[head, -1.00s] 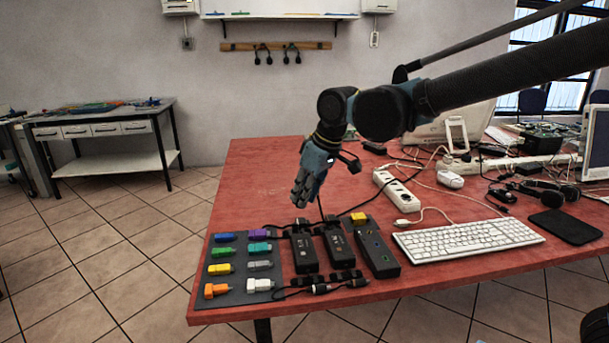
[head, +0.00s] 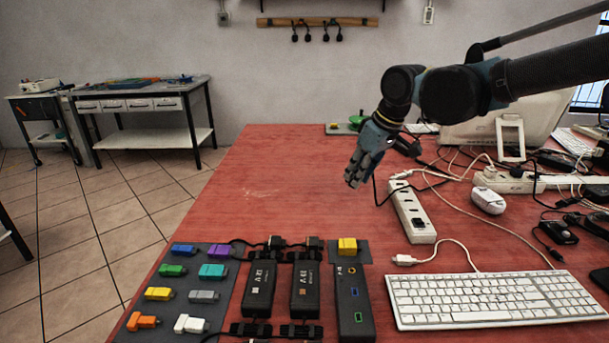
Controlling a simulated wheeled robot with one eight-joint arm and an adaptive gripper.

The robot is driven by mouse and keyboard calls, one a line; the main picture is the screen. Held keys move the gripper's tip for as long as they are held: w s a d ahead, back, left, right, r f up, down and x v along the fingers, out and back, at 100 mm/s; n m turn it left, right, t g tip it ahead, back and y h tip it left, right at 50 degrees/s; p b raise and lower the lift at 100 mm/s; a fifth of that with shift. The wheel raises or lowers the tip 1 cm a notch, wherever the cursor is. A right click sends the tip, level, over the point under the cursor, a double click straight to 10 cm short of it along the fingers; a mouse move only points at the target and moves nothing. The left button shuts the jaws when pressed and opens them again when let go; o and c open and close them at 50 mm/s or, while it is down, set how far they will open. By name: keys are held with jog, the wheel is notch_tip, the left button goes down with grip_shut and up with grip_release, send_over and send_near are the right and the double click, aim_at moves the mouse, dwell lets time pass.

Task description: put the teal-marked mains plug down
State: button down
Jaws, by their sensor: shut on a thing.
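My gripper (head: 356,180) points down and left, above the bare red table (head: 290,195), left of a white power strip (head: 408,205). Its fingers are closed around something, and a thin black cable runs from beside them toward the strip. The teal-marked mains plug is hidden in the fingers; I cannot make out its teal mark. I cannot tell how high the fingers are above the table. A teal connector (head: 212,271) lies apart on the dark mat.
A dark mat (head: 140,325) with several coloured connectors lies at the front left. Black adapters (head: 306,290) and a dark hub (head: 353,303) stand beside it. A white keyboard (head: 480,300) is at the front right. Tangled cables fill the right; the table's middle left is clear.

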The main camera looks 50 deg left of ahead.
jog(key=shift+w, duration=0.35)
jog(key=f, duration=0.6)
jog(key=shift+w, duration=0.35)
jog(key=shift+s+f, duration=0.1)
jog(key=shift+f, duration=1.95)
jog(key=c, duration=1.4)
grip_release()
jog(key=shift+f, duration=0.1)
jog(key=v, duration=1.2)
